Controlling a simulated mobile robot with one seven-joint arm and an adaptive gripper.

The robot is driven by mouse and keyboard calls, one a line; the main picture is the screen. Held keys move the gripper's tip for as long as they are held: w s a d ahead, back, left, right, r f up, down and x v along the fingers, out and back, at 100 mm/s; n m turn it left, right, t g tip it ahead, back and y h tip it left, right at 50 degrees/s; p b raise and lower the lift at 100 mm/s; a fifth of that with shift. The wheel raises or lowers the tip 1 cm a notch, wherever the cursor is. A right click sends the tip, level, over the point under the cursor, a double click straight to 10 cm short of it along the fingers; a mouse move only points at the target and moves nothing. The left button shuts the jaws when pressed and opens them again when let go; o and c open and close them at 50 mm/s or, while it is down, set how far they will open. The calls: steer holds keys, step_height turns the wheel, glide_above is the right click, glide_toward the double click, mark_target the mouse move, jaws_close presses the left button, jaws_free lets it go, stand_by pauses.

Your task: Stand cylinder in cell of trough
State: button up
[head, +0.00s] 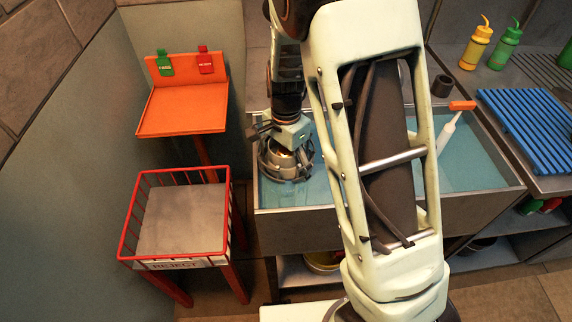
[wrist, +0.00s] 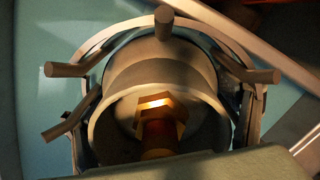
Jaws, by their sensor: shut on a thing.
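The cylinder (wrist: 115,120) is a pale metal vessel with a brass hexagonal fitting at its near end, seen close up in the wrist view. In the head view its metal top (head: 284,157) shows below my gripper (head: 290,145). My gripper is shut on the cylinder. A cell (wrist: 163,24), a round frame with outward-pointing dark prongs, surrounds the cylinder; it also shows in the head view (head: 267,165). The cell is in the left part of the blue-floored trough (head: 300,194). The cylinder's lower end is hidden, so I cannot tell whether it touches bottom.
A red-railed reject bin (head: 186,218) and an orange stand (head: 184,109) with green and red tags are at the left. A blue slatted rack (head: 535,125) lies farther right.

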steer(key=o, duration=1.8)
step_height(320, 180, up, 14)
steer(key=p, duration=1.1)
steer(key=shift+p, duration=0.4)
